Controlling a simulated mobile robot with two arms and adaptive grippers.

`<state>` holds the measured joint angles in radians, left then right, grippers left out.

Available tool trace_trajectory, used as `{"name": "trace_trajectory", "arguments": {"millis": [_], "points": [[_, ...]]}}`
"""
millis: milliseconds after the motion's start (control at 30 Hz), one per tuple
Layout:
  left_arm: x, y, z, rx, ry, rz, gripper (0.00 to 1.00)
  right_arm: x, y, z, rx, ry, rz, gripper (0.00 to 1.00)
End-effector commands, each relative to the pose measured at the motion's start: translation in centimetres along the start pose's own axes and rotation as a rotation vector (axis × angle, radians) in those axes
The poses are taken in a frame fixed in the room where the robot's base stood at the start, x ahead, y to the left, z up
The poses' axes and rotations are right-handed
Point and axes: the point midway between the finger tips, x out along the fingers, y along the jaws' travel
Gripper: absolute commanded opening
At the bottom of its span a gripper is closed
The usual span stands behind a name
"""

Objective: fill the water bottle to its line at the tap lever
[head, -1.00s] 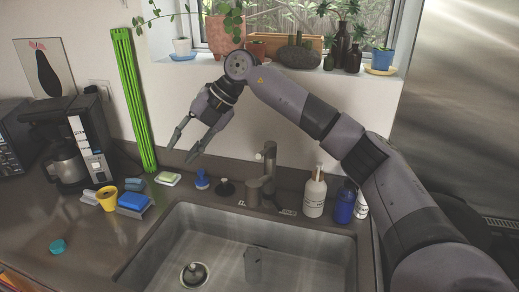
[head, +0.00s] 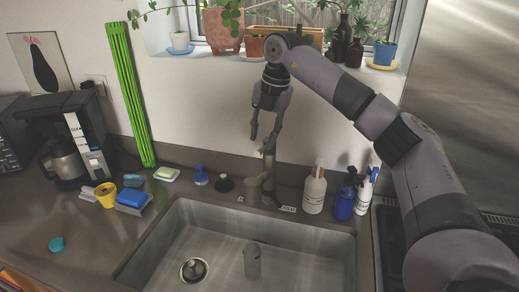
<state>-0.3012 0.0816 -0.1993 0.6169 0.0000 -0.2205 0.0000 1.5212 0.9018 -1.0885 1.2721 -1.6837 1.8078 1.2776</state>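No water stream shows. My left gripper is not in view.
A white pump bottle (head: 315,190), a blue bottle (head: 343,204) and a spray bottle (head: 366,190) stand right of the tap. A yellow cup (head: 106,196), a blue sponge (head: 131,198) and a teal cap (head: 57,244) are on the left counter. Potted plants line the sill.

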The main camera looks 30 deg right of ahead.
Motion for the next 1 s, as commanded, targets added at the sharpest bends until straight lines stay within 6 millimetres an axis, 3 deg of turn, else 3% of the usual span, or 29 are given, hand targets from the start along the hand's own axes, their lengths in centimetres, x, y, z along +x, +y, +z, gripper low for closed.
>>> {"name": "trace_trajectory", "arguments": {"millis": [200,400,733,1000], "points": [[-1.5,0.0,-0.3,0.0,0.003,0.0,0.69,3.9,-0.1,-0.1,0.0,0.001,-0.004,0.32],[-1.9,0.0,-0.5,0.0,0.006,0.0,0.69,5.9,0.0,0.0,-0.001,0.001,0.0,0.32],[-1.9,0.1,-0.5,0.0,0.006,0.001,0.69,6.4,0.0,0.0,-0.001,0.0,0.001,0.32],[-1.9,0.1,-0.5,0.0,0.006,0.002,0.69,6.3,0.0,0.0,-0.001,0.0,0.001,0.14]]}}
